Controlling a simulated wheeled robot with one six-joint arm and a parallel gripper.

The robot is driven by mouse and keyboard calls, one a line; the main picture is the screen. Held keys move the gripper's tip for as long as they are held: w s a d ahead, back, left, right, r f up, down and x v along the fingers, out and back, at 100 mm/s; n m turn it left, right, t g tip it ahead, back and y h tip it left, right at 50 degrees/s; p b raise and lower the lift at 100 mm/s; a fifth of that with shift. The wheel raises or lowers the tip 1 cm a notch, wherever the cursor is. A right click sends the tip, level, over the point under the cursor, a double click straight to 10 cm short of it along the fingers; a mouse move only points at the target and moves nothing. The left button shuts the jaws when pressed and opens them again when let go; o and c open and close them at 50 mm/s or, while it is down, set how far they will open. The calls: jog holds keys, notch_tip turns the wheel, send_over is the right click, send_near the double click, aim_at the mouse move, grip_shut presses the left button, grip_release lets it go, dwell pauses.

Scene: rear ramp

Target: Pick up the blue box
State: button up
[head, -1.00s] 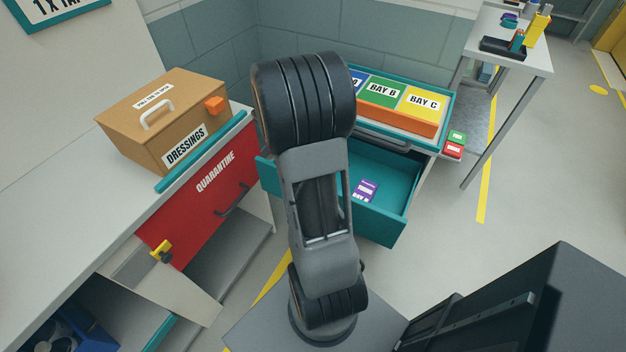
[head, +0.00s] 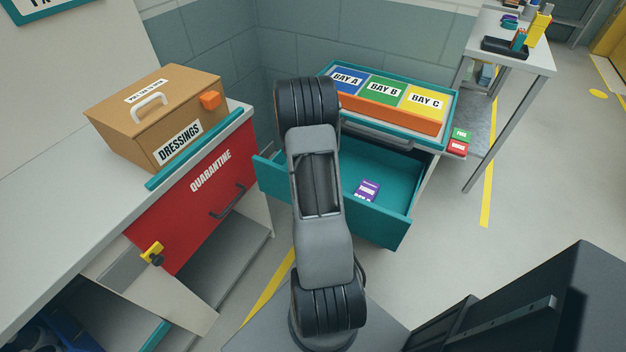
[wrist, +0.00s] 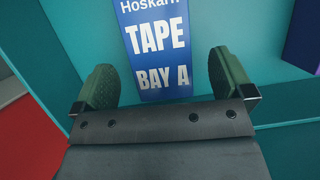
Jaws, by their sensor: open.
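In the wrist view, a blue box (wrist: 154,52) with white lettering "Hoskarn TAPE BAY A" lies in the teal drawer (wrist: 90,25). My gripper (wrist: 164,78) is open, with one green-padded finger on each side of the box's lower end. Gaps show between the fingers and the box in the picture; I cannot tell how far above it they are. In the head view, the open teal drawer (head: 385,205) shows, but my arm hides the blue box and my gripper.
A purple box (head: 367,190) lies in the same drawer, to the right. The drawer walls stand close around. Above the drawer is a tray with blue, green and yellow bays (head: 383,90). A red quarantine drawer front (head: 195,215) and a cardboard dressings box (head: 150,115) are at left.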

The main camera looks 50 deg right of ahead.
jog(key=shift+b+x, duration=0.7)
jog(key=shift+x, duration=1.95)
jog(key=shift+c, duration=0.2)
jog(key=c, duration=1.1)
